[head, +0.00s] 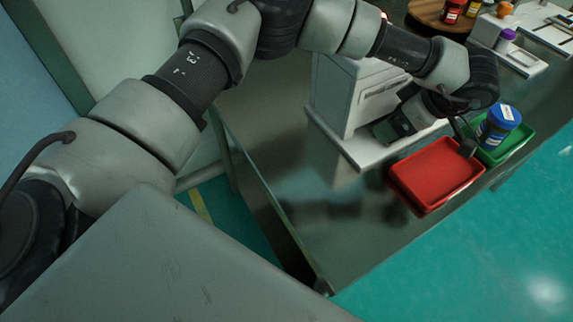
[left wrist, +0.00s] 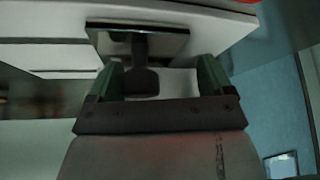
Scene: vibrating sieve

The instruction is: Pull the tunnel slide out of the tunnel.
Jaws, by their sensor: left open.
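The tunnel slide (left wrist: 165,40) shows in the left wrist view as a shiny plate on the white tunnel's end. A dark handle (left wrist: 140,80) sticks out from it towards my gripper. My left gripper (left wrist: 158,74) is open, with one finger on each side of the handle. The handle sits closer to the left-hand finger in that view, and a gap shows on the other side. In the head view, my left gripper (head: 407,118) points at the white sieve machine (head: 335,95); my wrist partly hides the slide there. My right gripper is not in view.
A red tray (head: 437,172) lies just in front of my left wrist. Bottles stand on a round wooden stand (head: 428,14) at the back. The dark tabletop (head: 310,195) left of the red tray is clear.

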